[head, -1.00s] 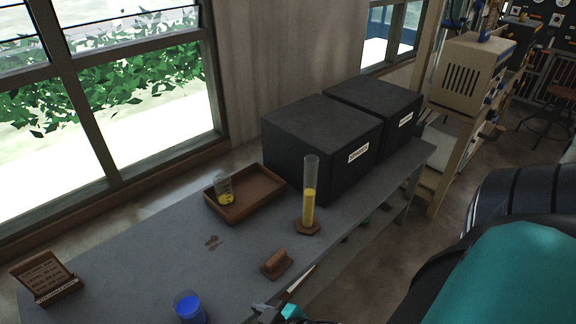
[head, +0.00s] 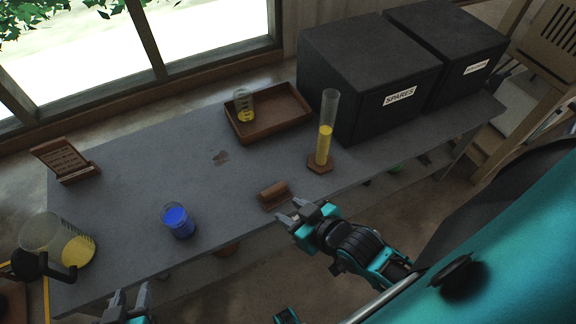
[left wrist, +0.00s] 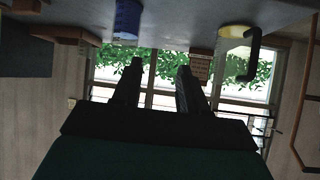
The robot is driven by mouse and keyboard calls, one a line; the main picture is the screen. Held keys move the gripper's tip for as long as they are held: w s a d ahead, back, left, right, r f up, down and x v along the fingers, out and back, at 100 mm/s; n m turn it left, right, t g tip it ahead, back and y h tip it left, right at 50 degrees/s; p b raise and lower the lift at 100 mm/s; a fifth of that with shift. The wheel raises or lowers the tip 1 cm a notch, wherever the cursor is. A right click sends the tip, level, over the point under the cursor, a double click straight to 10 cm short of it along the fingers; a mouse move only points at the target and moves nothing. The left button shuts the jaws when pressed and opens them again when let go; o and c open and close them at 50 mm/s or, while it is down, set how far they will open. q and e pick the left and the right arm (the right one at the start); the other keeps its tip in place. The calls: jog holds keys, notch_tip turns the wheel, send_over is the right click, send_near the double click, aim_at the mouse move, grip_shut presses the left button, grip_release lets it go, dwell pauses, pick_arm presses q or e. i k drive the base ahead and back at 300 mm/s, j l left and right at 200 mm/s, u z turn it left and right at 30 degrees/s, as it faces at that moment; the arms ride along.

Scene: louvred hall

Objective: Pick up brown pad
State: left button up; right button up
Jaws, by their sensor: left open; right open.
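The brown pad (head: 273,195), a small block with a rounded grip on top, lies on the grey table near its front edge in the head view. My right gripper (head: 290,216) is open and empty, just beside the pad on its front right side; I cannot tell if its tips touch it. My left gripper (head: 128,298) is open at the table's front edge, lower left, well away from the pad. In the left wrist view, its two fingers (left wrist: 157,68) stand apart with nothing between them. I cannot make out the pad there.
A measuring cylinder (head: 326,135) with yellow liquid stands behind and right of the pad. A blue beaker (head: 178,222) and a yellow jug (head: 75,251) stand left. A brown tray (head: 283,119) and black boxes (head: 366,60) are behind.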

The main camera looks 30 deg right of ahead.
aim_at(275, 196)
jog(key=l, duration=0.75)
jog(key=i+l, duration=0.1)
jog(key=l, duration=0.7)
jog(key=k+z, duration=0.05)
